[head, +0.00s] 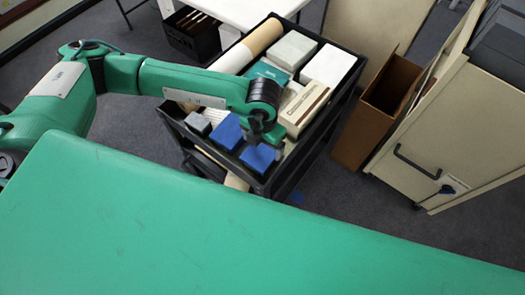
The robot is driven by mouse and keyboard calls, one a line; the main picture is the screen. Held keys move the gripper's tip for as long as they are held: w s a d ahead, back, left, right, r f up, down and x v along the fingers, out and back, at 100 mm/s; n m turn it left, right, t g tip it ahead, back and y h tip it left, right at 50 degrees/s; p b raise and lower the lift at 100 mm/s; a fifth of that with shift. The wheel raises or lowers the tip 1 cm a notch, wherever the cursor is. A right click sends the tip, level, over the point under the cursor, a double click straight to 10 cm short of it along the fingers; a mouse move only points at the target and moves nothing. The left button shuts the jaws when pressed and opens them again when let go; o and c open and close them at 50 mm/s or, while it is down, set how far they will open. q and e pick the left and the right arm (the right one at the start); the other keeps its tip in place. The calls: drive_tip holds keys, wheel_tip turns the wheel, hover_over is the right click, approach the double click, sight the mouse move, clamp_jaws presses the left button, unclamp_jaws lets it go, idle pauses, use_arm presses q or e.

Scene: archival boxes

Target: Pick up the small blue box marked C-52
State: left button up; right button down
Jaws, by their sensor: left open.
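Two small blue boxes sit at the near end of a black cart's top tray. One blue box (226,132) is to the left, and the other blue box (258,158) is nearer the cart's front corner. No marking is legible on either, so I cannot tell which is C-52. My left gripper (258,137) points down just above and behind the front-corner blue box, close to both. It is open, with nothing visible between its fingers. Whether it touches a box is unclear. My right gripper is out of view.
The black cart (331,109) also holds a small grey box (198,122), a cream labelled box (304,107), a white box (328,66), a grey-white box (291,50) and a tan roll (262,37). A brown open bin (376,115) and a beige cabinet (462,130) stand to the right.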

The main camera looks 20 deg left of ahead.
sight(262, 151)
use_arm(q)
wheel_tip(262, 151, down, 2)
drive_tip(key=shift+s+p, duration=0.1)
drive_tip(key=shift+p, duration=0.65)
wheel_tip(262, 151, down, 3)
drive_tip(key=shift+a+f+p, duration=0.1)
drive_tip(key=shift+f+p, duration=0.05)
drive_tip(key=shift+p, duration=0.3)
drive_tip(key=shift+f, duration=0.15)
drive_tip(key=c, duration=0.6)
drive_tip(key=shift+c, duration=1.4)
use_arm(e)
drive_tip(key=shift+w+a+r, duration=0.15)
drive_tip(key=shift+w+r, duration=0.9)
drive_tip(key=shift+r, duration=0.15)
